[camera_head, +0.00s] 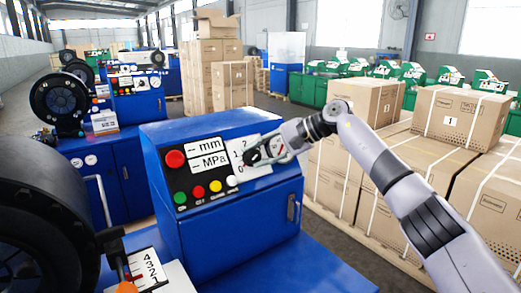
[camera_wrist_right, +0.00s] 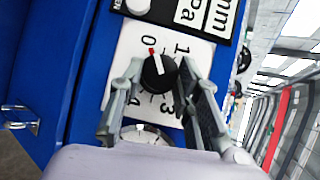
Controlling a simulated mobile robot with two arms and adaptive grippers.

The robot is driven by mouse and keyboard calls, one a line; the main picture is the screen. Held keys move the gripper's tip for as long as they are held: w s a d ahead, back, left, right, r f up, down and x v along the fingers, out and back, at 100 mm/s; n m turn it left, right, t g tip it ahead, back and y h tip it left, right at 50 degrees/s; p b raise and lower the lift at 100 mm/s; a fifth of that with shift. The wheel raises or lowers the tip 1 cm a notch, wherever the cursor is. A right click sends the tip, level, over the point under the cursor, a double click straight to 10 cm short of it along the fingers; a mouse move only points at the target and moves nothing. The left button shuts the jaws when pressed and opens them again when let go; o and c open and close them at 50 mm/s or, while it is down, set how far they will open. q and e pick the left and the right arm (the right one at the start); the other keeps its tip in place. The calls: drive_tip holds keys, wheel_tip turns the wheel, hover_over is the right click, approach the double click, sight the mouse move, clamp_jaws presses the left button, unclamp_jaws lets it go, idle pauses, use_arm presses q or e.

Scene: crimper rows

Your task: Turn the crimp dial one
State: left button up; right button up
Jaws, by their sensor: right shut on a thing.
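The crimp dial is a round black knob (camera_wrist_right: 158,75) with a white line and a red mark, on a white number plate (camera_wrist_right: 122,48) in the right wrist view. Its line points toward the 0; 1, 3 and 4 also show around it. My right gripper (camera_wrist_right: 160,66) has one finger on each side of the knob and is shut on it. In the head view, my right gripper (camera_head: 266,155) is at the plate on the blue machine (camera_head: 225,220) and hides most of the knob. My left gripper is in neither view.
The control panel has mm and MPa displays (camera_head: 209,162), a red button (camera_head: 175,159) and several small coloured buttons. A large black round part (camera_head: 35,230) stands at left. Strapped cartons (camera_head: 455,118) stand at right, near my right arm.

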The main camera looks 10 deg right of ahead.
drive_tip(key=shift+f, duration=0.1)
idle(0.3)
drive_tip(key=o, duration=1.1)
drive_tip(key=shift+o, duration=0.2)
drive_tip(key=v, duration=1.2)
drive_tip(key=shift+w, duration=0.1)
